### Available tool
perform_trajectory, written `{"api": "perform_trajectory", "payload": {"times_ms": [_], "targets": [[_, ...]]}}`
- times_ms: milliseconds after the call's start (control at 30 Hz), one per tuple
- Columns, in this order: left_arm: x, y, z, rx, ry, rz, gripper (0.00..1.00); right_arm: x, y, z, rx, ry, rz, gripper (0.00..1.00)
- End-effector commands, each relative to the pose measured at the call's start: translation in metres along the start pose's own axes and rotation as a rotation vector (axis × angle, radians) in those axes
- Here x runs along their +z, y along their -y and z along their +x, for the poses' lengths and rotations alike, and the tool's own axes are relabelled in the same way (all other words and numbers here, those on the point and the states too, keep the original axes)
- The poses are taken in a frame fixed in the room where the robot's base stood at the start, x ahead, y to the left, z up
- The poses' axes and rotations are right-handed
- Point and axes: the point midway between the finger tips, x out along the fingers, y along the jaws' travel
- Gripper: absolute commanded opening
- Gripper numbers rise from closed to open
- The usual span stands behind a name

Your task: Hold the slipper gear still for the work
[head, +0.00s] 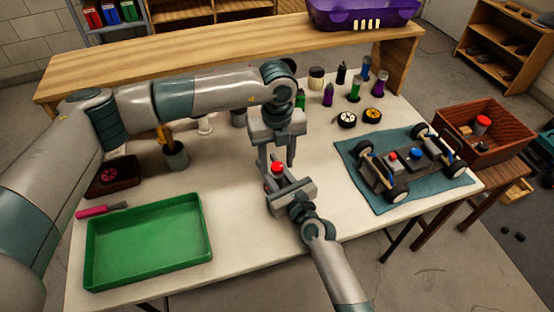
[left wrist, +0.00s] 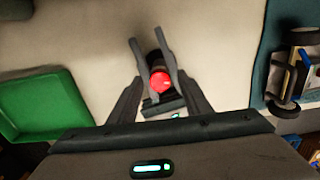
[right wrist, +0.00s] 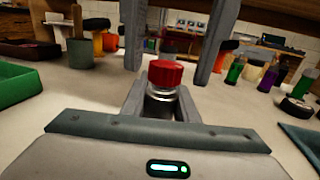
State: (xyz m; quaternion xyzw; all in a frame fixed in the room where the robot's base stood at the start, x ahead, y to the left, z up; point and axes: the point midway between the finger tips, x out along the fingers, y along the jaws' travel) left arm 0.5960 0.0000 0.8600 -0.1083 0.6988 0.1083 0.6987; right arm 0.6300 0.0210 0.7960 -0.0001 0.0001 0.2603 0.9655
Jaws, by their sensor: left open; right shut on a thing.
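A part with a round red top (right wrist: 165,74) and a shiny metal body, which I take for the slipper gear, stands between the fingers of my right gripper (right wrist: 162,106). That gripper is shut on its body, over the table. In the head view the red top (head: 278,168) shows just above the right gripper (head: 282,185), which hides the lower body. My left gripper (head: 278,163) is open and points down directly above the part. The left wrist view looks down on the red top (left wrist: 160,82) between the left fingers. I cannot tell whether they touch it.
A green tray (head: 148,284) lies at the left front, with a pink-handled tool (head: 103,210) behind it. A car chassis (head: 412,165) rests on a blue mat (head: 350,150) at the right. Several bottles and two wheels stand behind. Bare table surrounds my grippers.

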Motion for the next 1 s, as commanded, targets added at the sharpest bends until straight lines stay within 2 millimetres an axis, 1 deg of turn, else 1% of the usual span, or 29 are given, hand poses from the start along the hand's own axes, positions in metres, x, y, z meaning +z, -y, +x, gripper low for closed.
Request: {"api": "perform_trajectory", "payload": {"times_ms": [133, 167, 200, 267, 300, 333, 733, 1000], "targets": [[-0.0001, 0.0001, -0.0001, 0.000, 0.000, 0.000, 0.44, -0.0001, -0.0001, 0.0000, 0.000, 0.000, 0.000, 0.03], [-0.0001, 0.0001, -0.0001, 0.000, 0.000, 0.000, 0.40, -0.0001, -0.0001, 0.0000, 0.000, 0.000, 0.000, 0.03], [-0.0001, 0.0001, -0.0002, 0.000, 0.000, 0.000, 0.30, -0.0001, 0.0000, 0.0000, 0.000, 0.000, 0.000, 0.03], [-0.0001, 0.0001, -0.0003, 0.000, 0.000, 0.000, 0.16, -0.0001, 0.0000, 0.0000, 0.000, 0.000, 0.000, 0.03], [-0.0001, 0.0001, -0.0003, 0.000, 0.000, 0.000, 0.06, -0.0001, 0.0000, 0.0000, 0.000, 0.000, 0.000, 0.03], [-0.0002, 0.0001, -0.0003, 0.000, 0.000, 0.000, 0.03, -0.0001, 0.0000, 0.0000, 0.000, 0.000, 0.000, 0.03], [-0.0002, 0.0001, -0.0006, 0.000, 0.000, 0.040, 0.02, -0.0001, 0.0000, 0.0000, 0.000, 0.000, 0.000, 0.03], [-0.0002, 0.0003, -0.0008, 0.000, 0.000, 0.176, 0.02, -0.0003, 0.0000, 0.0000, 0.000, -0.001, 0.000, 0.03]]}}
